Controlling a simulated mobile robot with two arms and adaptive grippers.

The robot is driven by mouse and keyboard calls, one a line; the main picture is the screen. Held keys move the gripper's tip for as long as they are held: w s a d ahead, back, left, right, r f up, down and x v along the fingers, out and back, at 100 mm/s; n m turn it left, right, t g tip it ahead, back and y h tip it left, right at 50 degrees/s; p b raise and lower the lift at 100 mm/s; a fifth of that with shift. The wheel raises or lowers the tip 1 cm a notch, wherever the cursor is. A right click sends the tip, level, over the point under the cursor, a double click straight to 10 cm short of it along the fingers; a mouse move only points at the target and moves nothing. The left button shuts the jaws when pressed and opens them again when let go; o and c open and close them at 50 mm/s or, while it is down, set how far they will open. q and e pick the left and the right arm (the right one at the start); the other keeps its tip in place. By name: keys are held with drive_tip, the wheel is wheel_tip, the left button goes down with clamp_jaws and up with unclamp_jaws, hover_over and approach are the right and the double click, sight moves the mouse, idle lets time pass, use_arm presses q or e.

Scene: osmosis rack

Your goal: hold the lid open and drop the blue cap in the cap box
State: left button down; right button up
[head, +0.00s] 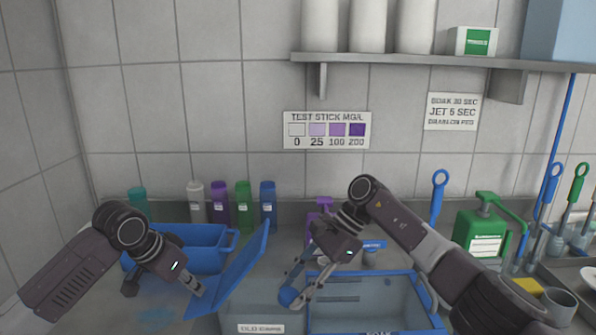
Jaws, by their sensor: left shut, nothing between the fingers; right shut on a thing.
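The cap box (258,315) is grey, with a label that seems to read "OLD CAPS", at the bottom centre of the head view. Its blue lid (240,268) stands tilted up at the box's left side. My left gripper (199,289) is shut and empty at the lid's left face; whether it touches the lid is hard to tell. My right gripper (294,291) is shut on the blue cap (288,296), which hangs over the right part of the cap box. The gripper's fingers hide part of the cap.
A blue soak tub (405,283) stands right of the cap box, under my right arm. A blue bin (190,237) is behind the lid at left. Several bottles (243,203) line the wall. A green jug (483,232) and brushes stand at right.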

idle(0.4)
drive_tip(key=o, duration=0.8)
drive_tip(key=d+r, duration=0.1)
drive_tip(key=d, duration=0.2)
drive_tip(key=s+d+r, duration=0.1)
drive_tip(key=d, duration=0.3)
drive_tip(key=s+d+r, duration=0.1)
drive_tip(key=d+r, duration=0.1)
drive_tip(key=d, duration=0.2)
idle(0.6)
use_arm(q)
wheel_tip(320, 180, up, 10)
drive_tip(key=a, duration=0.1)
idle(2.2)
